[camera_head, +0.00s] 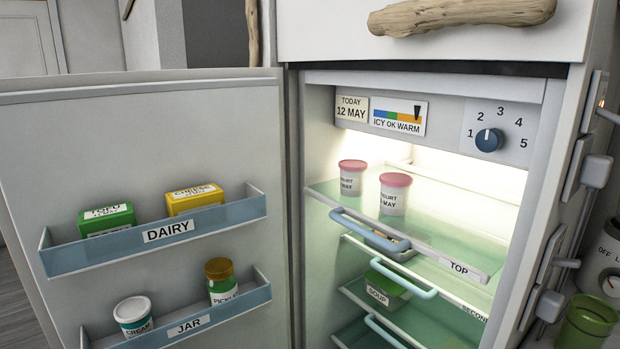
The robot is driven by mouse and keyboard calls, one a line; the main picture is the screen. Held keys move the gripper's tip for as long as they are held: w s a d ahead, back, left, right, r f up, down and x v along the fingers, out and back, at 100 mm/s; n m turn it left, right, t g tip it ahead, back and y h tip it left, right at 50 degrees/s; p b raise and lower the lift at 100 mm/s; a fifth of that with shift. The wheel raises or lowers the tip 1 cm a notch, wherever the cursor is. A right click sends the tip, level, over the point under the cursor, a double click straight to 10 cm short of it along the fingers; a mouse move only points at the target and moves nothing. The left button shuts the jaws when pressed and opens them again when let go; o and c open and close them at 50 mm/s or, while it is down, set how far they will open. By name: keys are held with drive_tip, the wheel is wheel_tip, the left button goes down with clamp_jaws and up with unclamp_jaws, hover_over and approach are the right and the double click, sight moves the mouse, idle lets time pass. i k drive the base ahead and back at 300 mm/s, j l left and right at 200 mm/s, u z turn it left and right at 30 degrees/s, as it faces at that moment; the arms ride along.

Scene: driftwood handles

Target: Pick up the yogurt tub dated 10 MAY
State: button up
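Two white yogurt tubs with pink lids stand upright on the top shelf (450,235) of the open fridge. The left yogurt tub (351,184) is a little farther back. The right yogurt tub (393,201) stands nearer and looks larger. Both labels show part of "YOGURT" and "MAY", but I cannot read the day number on either. The tubs are apart from each other. My gripper is not in view.
The open fridge door (150,130) fills the left, with a DAIRY bin (168,230) and a JAR bin (190,326). The top shelf has a blue handle (370,231) in front and free room right of the tubs. A green soup box (385,290) sits below.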

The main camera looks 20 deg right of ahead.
sight(351, 172)
drive_tip(key=i+j+z, duration=0.1)
drive_tip(key=j, duration=0.2)
drive_tip(key=i+j+z, duration=0.2)
drive_tip(key=j, duration=0.4)
drive_tip(key=i+z, duration=0.1)
drive_tip(key=z, duration=0.8)
drive_tip(key=i+j, duration=0.15)
drive_tip(key=j, duration=0.2)
drive_tip(key=i+j, duration=0.15)
drive_tip(key=j, duration=0.15)
drive_tip(key=i+j, duration=0.15)
drive_tip(key=j, duration=0.2)
